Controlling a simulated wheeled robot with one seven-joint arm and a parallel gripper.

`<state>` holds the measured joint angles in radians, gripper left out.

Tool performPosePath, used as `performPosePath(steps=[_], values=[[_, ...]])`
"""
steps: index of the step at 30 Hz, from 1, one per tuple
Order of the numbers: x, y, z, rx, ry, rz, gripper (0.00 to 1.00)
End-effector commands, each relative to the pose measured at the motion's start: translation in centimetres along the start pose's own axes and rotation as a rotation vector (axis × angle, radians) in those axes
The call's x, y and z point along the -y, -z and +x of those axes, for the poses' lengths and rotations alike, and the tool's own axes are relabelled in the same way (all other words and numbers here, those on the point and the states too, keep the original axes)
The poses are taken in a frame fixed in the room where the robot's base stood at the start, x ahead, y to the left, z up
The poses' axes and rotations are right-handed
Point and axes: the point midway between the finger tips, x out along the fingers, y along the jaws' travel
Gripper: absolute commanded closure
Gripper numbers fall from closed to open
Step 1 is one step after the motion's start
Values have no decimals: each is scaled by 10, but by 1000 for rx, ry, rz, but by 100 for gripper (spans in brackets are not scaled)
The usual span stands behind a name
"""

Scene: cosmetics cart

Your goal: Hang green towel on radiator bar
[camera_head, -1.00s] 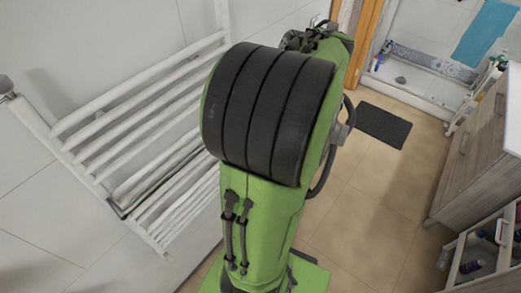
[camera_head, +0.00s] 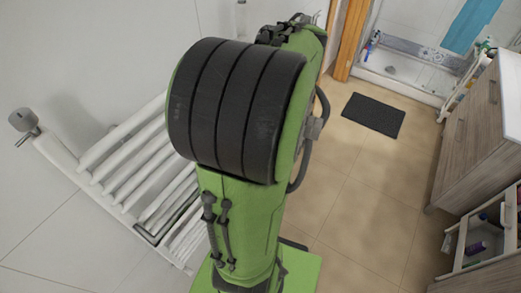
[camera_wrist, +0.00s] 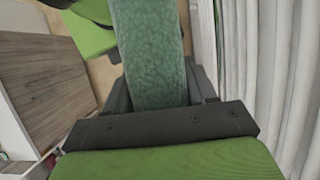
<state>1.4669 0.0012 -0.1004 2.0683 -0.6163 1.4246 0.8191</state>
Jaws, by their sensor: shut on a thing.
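The green towel (camera_wrist: 150,50) runs through the middle of the wrist view, between the fingers of my gripper (camera_wrist: 160,92). My gripper is shut on it, and the towel extends away from the jaws. The white radiator (camera_head: 125,145) with several horizontal bars is on the left wall in the head view, partly hidden by my arm. Its bars also show along the right side of the wrist view (camera_wrist: 265,60), beside my gripper and apart from it. My gripper and the towel are hidden behind my arm in the head view.
A wooden cabinet (camera_head: 475,130) stands at the right, with a cart (camera_head: 485,240) holding bottles below it. A dark mat (camera_head: 373,114) lies on the tiled floor near the shower. A blue towel (camera_head: 472,22) hangs at the back. The floor between is clear.

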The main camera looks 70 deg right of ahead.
Motion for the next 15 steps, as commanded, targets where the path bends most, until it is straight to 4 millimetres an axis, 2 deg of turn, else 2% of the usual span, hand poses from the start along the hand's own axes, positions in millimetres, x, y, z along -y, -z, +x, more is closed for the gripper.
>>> performPosePath(steps=[1, 15], values=[[6, -3, -6, 2, -2, -3, 79], [60, -1, -2, 0, -1, -2, 79]])
